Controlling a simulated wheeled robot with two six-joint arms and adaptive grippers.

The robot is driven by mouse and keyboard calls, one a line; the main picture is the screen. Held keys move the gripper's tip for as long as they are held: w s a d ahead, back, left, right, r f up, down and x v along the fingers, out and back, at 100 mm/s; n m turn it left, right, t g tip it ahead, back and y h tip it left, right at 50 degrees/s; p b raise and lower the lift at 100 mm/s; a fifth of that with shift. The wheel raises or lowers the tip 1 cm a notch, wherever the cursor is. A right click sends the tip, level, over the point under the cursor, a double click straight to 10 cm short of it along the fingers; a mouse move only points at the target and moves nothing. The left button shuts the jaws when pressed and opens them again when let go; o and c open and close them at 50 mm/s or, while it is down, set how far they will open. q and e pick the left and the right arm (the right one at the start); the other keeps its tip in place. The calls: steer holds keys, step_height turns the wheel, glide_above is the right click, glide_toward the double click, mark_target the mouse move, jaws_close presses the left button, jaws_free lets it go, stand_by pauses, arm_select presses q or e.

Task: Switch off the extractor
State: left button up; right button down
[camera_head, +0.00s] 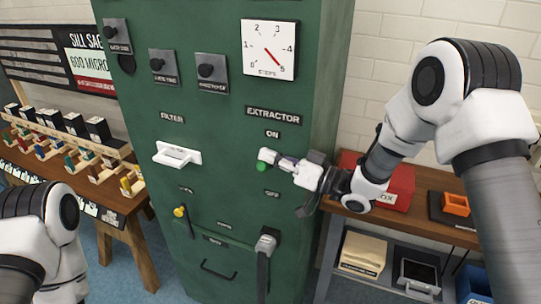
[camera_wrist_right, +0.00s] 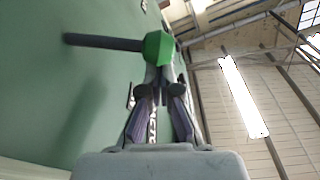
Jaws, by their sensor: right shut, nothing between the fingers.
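The extractor control is on the front of a green cabinet (camera_head: 225,120), under the EXTRACTOR label (camera_head: 273,115). An ON label (camera_head: 273,134) is above it and an OFF label (camera_head: 272,194) below. A green knob (camera_head: 262,166) sits between these labels. In the right wrist view the green knob (camera_wrist_right: 157,48) is on the end of a dark rod (camera_wrist_right: 100,42) that sticks out from the cabinet. My right gripper (camera_head: 275,161) is shut and empty, with its fingertips (camera_wrist_right: 162,72) right at the knob; I cannot tell whether they touch. My left gripper is out of view.
A dial (camera_head: 268,50) and several black knobs are higher on the cabinet. A white FILTER handle (camera_head: 177,155), a yellow-tipped lever (camera_head: 180,212) and a grey-headed lever (camera_head: 267,242) are nearby. A bench with a red box (camera_head: 395,190) stands right; a wooden rack table (camera_head: 130,204) stands left.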

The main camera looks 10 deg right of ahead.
step_height(320, 180, down, 10)
steer(key=s+a+n+g+y+b, duration=0.1)
steer(key=s+n+g+b, duration=0.1)
steer(key=n+b, duration=1.3)
steer(key=shift+s+a+r+g+b, duration=0.15)
steer(key=shift+s+a+g+b, duration=0.15)
steer(key=shift+b, duration=2.5)
